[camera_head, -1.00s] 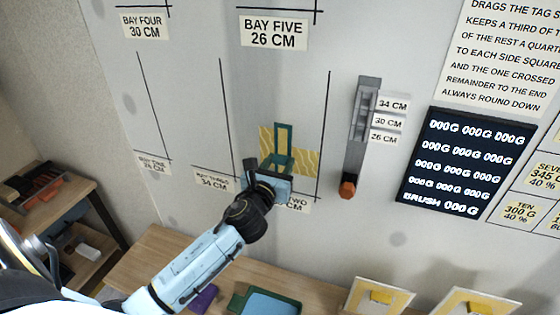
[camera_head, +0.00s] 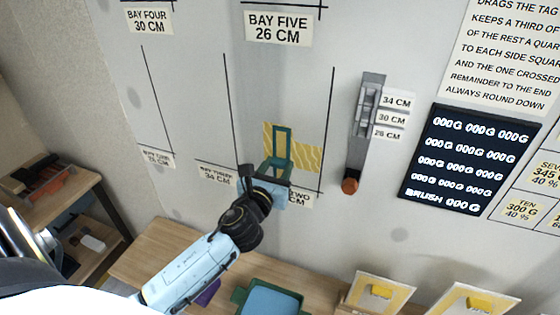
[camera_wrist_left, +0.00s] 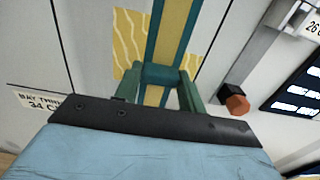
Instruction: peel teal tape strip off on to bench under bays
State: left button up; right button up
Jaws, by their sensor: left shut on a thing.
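In the left wrist view the strip (camera_wrist_left: 182,32) rises from between the green fingers of my gripper (camera_wrist_left: 160,78), over the yellow patch (camera_wrist_left: 130,38). The wooden bench (camera_head: 160,250) runs below the bays. My right gripper is not in view.
A green-rimmed tray (camera_head: 240,296), a purple thing (camera_head: 208,292) and yellow-faced boards (camera_head: 378,294) are on the bench. A grey slide gauge with an orange knob (camera_head: 350,186) hangs right of the bay. The bench's left part is bare.

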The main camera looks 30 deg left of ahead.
aim_at(277, 167)
pick_arm(q)
jog(key=shift+v, duration=2.05)
jog(key=s+d+f+m+h+b, duration=0.2)
jog(key=d+f+h+b, duration=0.2)
jog(key=d+f+b, duration=0.6)
jog(key=d+b, duration=0.1)
jog(key=b, duration=0.3)
jog(key=shift+s+d+f+m+t, duration=0.2)
jog(key=shift+f+m+t, duration=0.1)
jog(key=shift+m, duration=0.1)
jog(key=shift+w+d, duration=0.1)
